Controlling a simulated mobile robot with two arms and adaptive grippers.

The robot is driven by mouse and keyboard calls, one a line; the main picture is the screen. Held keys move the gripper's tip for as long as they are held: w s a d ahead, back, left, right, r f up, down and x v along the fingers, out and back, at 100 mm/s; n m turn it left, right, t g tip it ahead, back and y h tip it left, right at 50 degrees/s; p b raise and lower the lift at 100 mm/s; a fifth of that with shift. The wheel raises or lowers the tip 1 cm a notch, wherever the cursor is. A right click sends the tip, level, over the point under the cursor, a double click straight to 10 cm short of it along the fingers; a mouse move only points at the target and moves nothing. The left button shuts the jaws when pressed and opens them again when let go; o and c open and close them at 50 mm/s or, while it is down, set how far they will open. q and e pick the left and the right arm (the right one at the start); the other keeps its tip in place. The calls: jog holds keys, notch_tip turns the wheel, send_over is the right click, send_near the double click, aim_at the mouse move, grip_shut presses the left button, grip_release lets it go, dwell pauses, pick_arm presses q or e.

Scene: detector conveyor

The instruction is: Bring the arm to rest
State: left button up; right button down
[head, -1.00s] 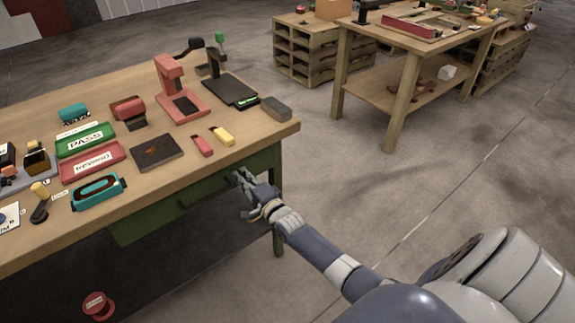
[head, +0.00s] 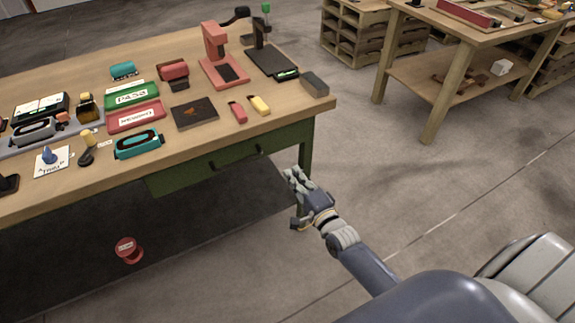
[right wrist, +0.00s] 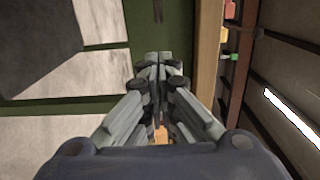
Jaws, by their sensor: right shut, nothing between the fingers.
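My right gripper (head: 296,180) is shut and empty. In the head view it hangs in free air beside the front right corner of the workbench (head: 225,137), below the level of its top. It also shows in the right wrist view (right wrist: 160,60), its fingers together, with the green bench frame and the wooden top edge beyond. My right arm reaches in from the lower right of the head view. My left gripper is not in view.
The bench holds a green PASS tray (head: 130,95), a red tray (head: 135,116), a red press-like stand (head: 222,65) and several small items. A red round object (head: 129,250) lies on the floor below. A second table (head: 440,70) stands at upper right. Open floor lies between.

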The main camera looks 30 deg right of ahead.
jog(key=s+a+f+n+g+p, duration=0.1)
jog(key=s+f+n+g, duration=0.35)
jog(key=s+f, duration=0.6)
jog(key=s+a+f+n+g, duration=0.1)
jog(key=s+f+n+g, duration=0.3)
jog(key=f, duration=1.2)
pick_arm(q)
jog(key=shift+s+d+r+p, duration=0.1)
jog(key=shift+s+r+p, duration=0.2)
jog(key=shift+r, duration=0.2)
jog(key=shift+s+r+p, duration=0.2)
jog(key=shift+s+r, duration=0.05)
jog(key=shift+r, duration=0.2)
pick_arm(e)
jog(key=s+f+n+g, duration=0.2)
jog(key=s+f, duration=0.3)
jog(key=s, duration=0.6)
jog(key=s+a+f+n+g, duration=0.1)
jog(key=s+f+n+g, duration=0.2)
jog(key=s, duration=0.8)
jog(key=s+a+f+n+g, duration=0.1)
jog(key=s+f+n+g, duration=0.2)
jog(key=s+f+n, duration=0.3)
jog(key=s+f, duration=0.2)
jog(key=s, duration=0.3)
jog(key=shift+s+a+f+h, duration=0.15)
jog(key=shift+s+h, duration=0.15)
jog(key=shift+s, duration=0.1)
jog(key=shift+n+g, duration=0.25)
